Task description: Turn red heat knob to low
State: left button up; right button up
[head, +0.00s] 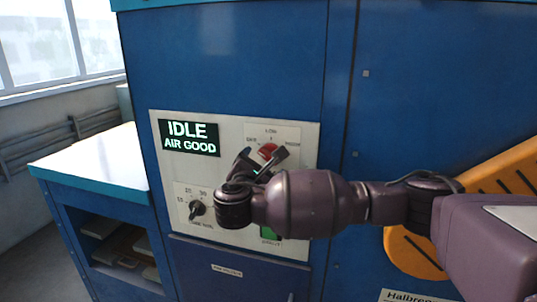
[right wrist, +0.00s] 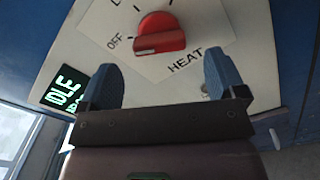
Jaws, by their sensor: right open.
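The red heat knob (head: 267,151) sits on the white control panel, partly behind my right gripper in the head view. In the right wrist view the knob (right wrist: 160,33) shows whole, on a pale plate marked HEAT. The OFF mark is left of it, and its raised ridge runs roughly left to right, one end towards OFF. My right gripper (head: 262,158) is open in front of the panel. In the right wrist view its two blue-grey fingers (right wrist: 161,62) are spread wide, short of the knob and apart from it, with nothing between them. My left gripper is not in view.
The panel (head: 232,165) also has a display (head: 189,138) reading IDLE, AIR GOOD, a black knob (head: 197,209) at lower left and a green button (head: 270,233) partly behind my arm. A white-topped side bench (head: 95,163) stands left; a yellow slotted part (head: 415,250) is at right.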

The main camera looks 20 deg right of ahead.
aim_at(267, 158)
jog(key=x, duration=0.4)
jog(key=shift+w+p, duration=0.15)
jog(key=shift+p, duration=0.25)
jog(key=shift+x, duration=0.75)
jog(key=c, duration=0.9)
